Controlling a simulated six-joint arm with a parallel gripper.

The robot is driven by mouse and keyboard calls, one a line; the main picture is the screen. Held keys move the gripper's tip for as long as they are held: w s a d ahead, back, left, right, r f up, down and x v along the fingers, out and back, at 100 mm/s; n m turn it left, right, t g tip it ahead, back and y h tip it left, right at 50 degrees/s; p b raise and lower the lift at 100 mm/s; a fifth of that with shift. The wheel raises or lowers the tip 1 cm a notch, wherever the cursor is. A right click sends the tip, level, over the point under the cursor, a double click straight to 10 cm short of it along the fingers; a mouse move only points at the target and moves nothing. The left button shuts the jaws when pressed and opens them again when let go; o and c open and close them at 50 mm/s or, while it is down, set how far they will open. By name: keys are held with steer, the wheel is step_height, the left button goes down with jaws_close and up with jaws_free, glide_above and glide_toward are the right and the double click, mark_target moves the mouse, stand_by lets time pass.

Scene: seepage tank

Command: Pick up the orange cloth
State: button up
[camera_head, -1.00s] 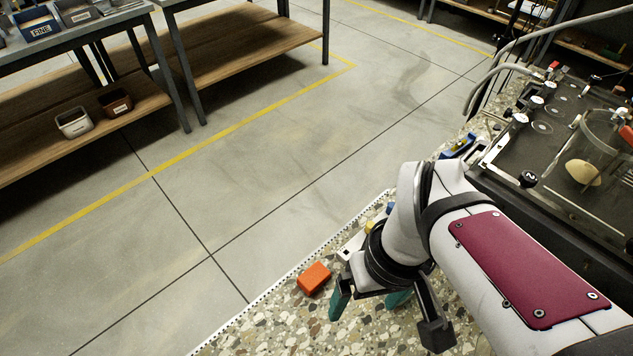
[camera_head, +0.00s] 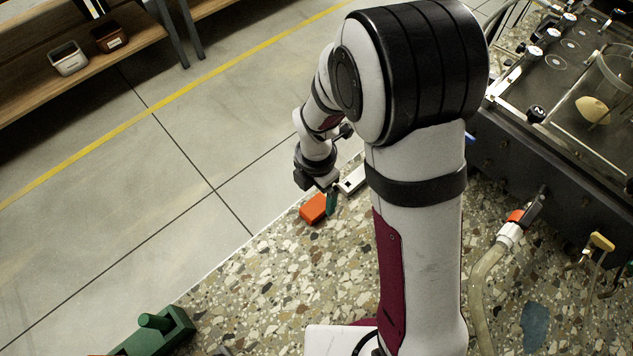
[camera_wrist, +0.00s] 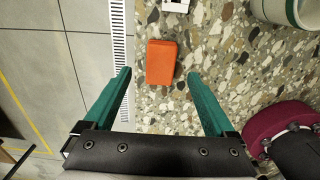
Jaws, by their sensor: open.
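The orange cloth (camera_head: 313,208) looks like a small folded block. It lies on the speckled stone surface (camera_head: 260,270) near its left edge. In the wrist view the orange cloth (camera_wrist: 160,62) lies between and slightly beyond the two green fingertips of my gripper (camera_wrist: 159,75). The fingers are apart, with a gap on both sides of the cloth, and hold nothing. In the head view my gripper (camera_head: 322,195) is just above and beside the cloth, one green finger showing at its right; the other finger is hard to make out. How high the fingertips are above the surface is unclear.
A white object (camera_head: 352,180) lies just past the cloth. A pale slotted strip (camera_wrist: 117,40) runs along the surface edge, with floor beyond. A green block with a peg (camera_head: 155,330) sits at lower left. The tank (camera_head: 570,200) and a hose (camera_head: 483,285) are at right.

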mark_target(316, 206)
step_height(316, 206, down, 4)
steer(key=shift+s+f, duration=0.1)
steer(key=shift+f, duration=0.1)
steer(key=c, duration=1.4)
step_height(316, 206, up, 4)
steer(key=shift+r, duration=0.25)
steer(key=d+r, duration=0.2)
steer(key=d, duration=0.1)
steer(key=s+d+r, duration=0.1)
steer(key=d+r, duration=0.1)
steer(key=d, duration=0.2)
steer(key=s+d+r, duration=0.1)
steer(key=d+r, duration=0.1)
steer(key=d, duration=0.2)
steer(key=shift+s+d+r, duration=0.1)
steer(key=shift+d+r, duration=0.1)
steer(key=shift+r, duration=0.1)
steer(key=o, duration=0.7)
steer(key=c, duration=0.6)
